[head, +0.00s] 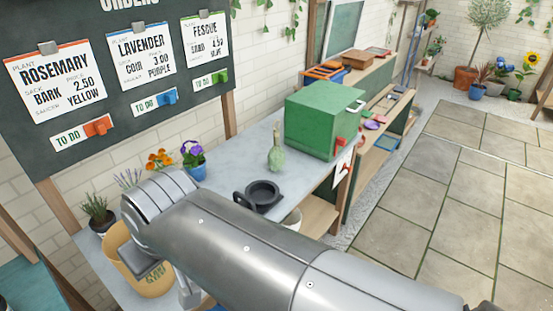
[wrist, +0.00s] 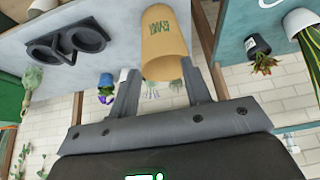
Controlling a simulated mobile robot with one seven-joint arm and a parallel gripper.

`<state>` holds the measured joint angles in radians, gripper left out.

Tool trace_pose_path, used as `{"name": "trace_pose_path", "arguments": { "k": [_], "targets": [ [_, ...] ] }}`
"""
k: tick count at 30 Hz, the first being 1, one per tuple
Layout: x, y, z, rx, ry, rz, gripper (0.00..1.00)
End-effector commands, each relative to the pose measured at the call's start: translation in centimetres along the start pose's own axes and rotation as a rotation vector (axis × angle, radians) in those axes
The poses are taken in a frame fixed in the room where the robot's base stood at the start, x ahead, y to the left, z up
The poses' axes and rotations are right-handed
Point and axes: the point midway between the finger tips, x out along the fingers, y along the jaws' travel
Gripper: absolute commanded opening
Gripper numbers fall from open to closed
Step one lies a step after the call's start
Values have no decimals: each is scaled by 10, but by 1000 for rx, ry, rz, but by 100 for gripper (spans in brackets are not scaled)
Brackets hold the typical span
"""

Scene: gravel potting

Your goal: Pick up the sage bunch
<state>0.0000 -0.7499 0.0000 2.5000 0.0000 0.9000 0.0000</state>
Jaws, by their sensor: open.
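The sage bunch (head: 275,158) looks like a pale green, bottle-shaped bundle standing upright on the grey counter, left of the green box. It also shows, upside down, at the left edge of the wrist view (wrist: 32,78). My gripper (wrist: 160,75) is open, with its fingers spread toward a tan pot with green lettering (wrist: 165,42); nothing is visibly gripped. In the head view my arm covers much of the gripper, which is low at the left by the tan pot (head: 152,284), well apart from the sage bunch.
A black two-ring holder (head: 262,194) is on the counter in front of the sage bunch. The green box (head: 322,120) stands just right of it. A blue pot of purple flowers (head: 194,160) and a potted plant (head: 98,215) stand along the wall, below the order board (head: 120,110).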

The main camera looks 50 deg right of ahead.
Motion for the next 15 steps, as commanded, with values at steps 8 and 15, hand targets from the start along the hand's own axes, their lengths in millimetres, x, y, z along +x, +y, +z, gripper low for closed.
{"name": "trace_pose_path", "arguments": {
  "k": [8, 15],
  "targets": [
    [1, 10, -16, 43, -2, 8, 44],
    [10, 67, -87, 245, 4, 61, 44]
  ]
}}
